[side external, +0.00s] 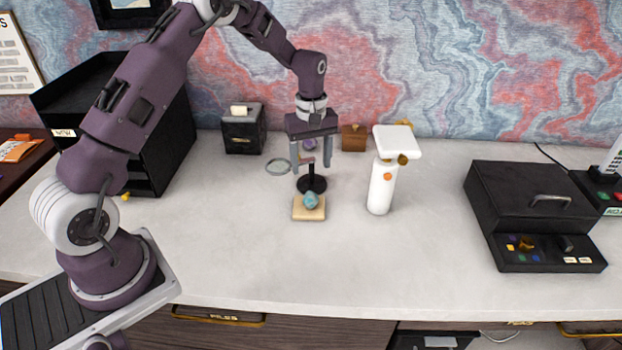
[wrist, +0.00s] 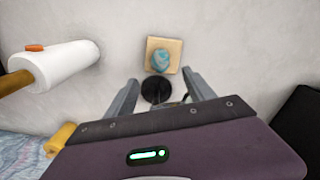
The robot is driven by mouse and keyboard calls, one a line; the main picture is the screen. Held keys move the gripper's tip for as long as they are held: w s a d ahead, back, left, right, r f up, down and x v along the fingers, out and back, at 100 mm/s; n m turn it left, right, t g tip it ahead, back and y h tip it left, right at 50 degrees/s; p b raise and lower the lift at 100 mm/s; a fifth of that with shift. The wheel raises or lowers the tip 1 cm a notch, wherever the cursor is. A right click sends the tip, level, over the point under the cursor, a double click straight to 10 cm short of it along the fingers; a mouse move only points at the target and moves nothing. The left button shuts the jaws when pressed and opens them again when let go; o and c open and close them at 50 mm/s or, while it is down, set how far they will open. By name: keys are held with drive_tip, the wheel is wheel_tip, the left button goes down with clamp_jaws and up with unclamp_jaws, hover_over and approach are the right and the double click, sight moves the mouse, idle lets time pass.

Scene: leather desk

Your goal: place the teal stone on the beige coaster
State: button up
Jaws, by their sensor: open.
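The teal stone (side external: 311,200) rests on top of the beige coaster (side external: 309,214), which lies flat on the pale desk. In the wrist view the stone (wrist: 161,60) sits near the middle of the square coaster (wrist: 177,44). My gripper (side external: 311,168) is open and empty. It hangs above and behind the coaster, apart from the stone, with its fingers (wrist: 158,92) pointing toward a dark round-based stand.
The black stand (side external: 312,184) is just behind the coaster, under my gripper. A magnifying lens (side external: 279,167) and a wooden box (side external: 354,138) lie behind. The front desk area is clear.

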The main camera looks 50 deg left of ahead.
drive_tip(key=s+d+r+m+t, duration=0.1)
drive_tip(key=s+d+r+m, duration=0.25)
drive_tip(key=s+r, duration=0.45)
drive_tip(key=s+d+r+m+t, duration=0.25)
drive_tip(key=s+d+r, duration=0.2)
drive_tip(key=r, duration=0.85)
drive_tip(key=s+d+m+t, duration=0.1)
drive_tip(key=s+d+m, duration=0.1)
drive_tip(key=s, duration=0.7)
drive_tip(key=s+d+r+m+t, duration=0.1)
drive_tip(key=s+m, duration=0.4)
drive_tip(key=s, duration=0.5)
drive_tip(key=shift+s+d+r, duration=0.15)
drive_tip(key=shift+d+r, duration=0.05)
drive_tip(key=shift+d, duration=0.2)
